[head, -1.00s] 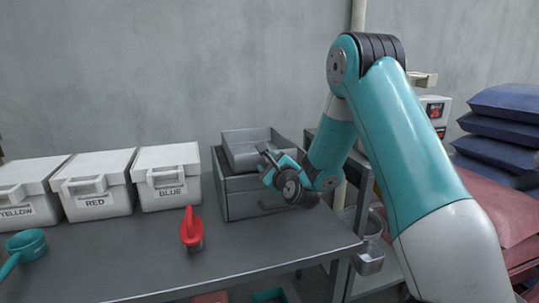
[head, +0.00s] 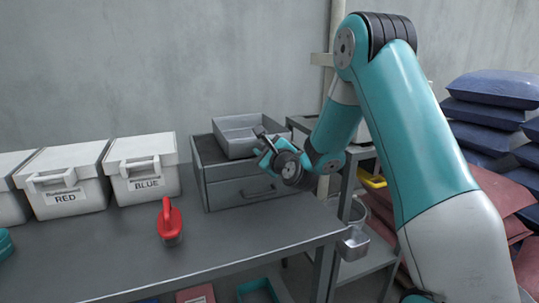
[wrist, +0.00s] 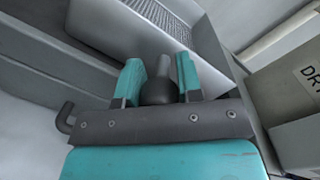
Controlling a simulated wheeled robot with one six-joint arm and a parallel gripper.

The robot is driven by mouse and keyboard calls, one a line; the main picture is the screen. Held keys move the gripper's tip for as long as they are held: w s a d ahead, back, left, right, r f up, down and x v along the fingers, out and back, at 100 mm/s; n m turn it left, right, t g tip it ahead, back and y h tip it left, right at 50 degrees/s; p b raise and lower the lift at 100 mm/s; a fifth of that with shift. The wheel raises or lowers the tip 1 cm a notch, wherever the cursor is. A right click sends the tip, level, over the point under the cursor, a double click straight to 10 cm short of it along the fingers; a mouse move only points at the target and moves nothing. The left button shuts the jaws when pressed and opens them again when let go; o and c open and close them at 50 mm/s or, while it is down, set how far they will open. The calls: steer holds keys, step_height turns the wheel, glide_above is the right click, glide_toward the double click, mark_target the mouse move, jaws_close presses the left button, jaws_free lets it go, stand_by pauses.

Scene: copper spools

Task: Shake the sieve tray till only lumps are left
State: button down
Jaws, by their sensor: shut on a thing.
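The sieve tray (head: 234,146) is a shallow grey metal tray over the grey drawer box (head: 205,180). I cannot tell whether it touches the box top. My gripper (head: 262,141) is at the tray's right front side. In the wrist view, the teal fingers of my gripper (wrist: 161,82) are shut on the dark handle (wrist: 159,90) of the tray. A strip of fine mesh in the tray (wrist: 165,14) shows at the top there. The tray's contents are not visible, so I cannot see any powder or lumps.
White lidded bins labelled RED (head: 65,198) and BLUE (head: 147,184) stand at the left. A shelf rack (head: 355,262) stands right of the table, with stacked sacks (head: 488,124) beyond. The table's front middle is clear.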

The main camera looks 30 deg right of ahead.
steer(key=shift+a, duration=0.2)
steer(key=c, duration=1.1)
jaws_free()
steer(key=shift+s+a+b, duration=0.25)
steer(key=shift+s+b, duration=2.6)
steer(key=shift+s, duration=0.05)
steer(key=shift+s+a+b, duration=0.25)
steer(key=shift+s+b, duration=2.55)
steer(key=shift+s, duration=0.1)
steer(key=shift+s+a+b, duration=0.25)
steer(key=shift+s+b, duration=2.6)
steer(key=shift+s, duration=0.05)
